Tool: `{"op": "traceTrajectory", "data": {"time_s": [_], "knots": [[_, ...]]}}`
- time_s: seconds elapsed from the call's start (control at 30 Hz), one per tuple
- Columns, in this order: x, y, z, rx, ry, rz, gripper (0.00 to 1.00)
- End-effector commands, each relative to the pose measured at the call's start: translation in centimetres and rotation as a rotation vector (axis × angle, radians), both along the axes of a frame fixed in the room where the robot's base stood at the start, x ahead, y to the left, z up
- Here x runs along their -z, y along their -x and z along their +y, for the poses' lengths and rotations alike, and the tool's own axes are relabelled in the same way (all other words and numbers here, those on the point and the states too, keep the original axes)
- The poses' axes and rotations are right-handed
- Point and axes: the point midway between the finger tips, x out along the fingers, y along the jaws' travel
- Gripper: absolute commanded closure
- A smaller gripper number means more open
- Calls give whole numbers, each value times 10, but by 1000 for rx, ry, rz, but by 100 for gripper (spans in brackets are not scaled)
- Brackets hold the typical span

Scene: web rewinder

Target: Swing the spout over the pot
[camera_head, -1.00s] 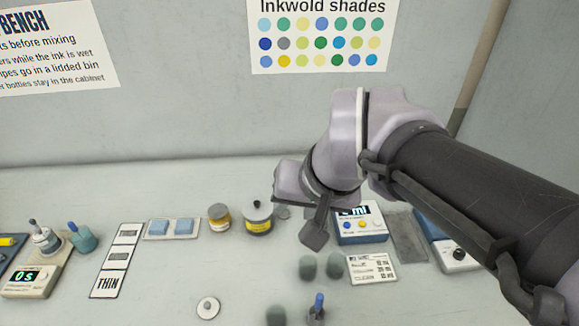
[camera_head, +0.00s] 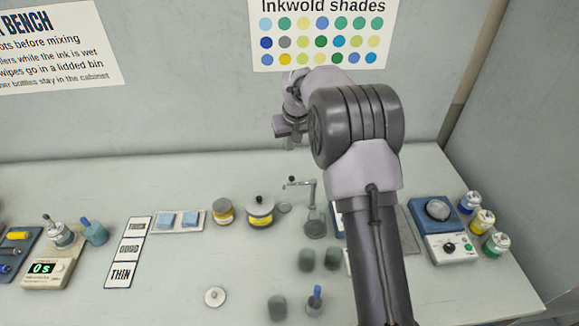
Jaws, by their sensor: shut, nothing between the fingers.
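The spout (camera_head: 299,184) is a thin grey arm near the back of the bench. It joins an upright post (camera_head: 313,194) at its right end and has a small dark knob near its left end. It points left, toward a squat pot with a yellow label and dark-knobbed lid (camera_head: 260,212). A small grey disc (camera_head: 283,208) lies below the spout's left end. I cannot tell which vessel is the task's pot. My gripper (camera_head: 290,143) is shut and empty, raised above and behind the spout, apart from it. My arm hides part of the bench to the right.
Dark grey-green cups (camera_head: 306,260) and a blue-topped bottle (camera_head: 315,302) stand in front. A jar with a yellow band (camera_head: 223,212) stands left of the lidded pot. A blue device (camera_head: 434,216) and capped bottles (camera_head: 482,222) are at right.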

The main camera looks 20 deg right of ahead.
Motion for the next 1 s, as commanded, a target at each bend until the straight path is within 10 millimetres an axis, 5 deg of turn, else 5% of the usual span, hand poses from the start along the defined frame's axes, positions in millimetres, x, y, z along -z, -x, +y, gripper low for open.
{"op": "traceTrajectory", "data": {"time_s": [0.27, 0.63, 1.0], "knots": [[20, -6, 0, 1, -1, 2, 100], [97, -34, 1, 2, -2, 2, 100], [102, 5, 0, 1, 0, 0, 100]]}}
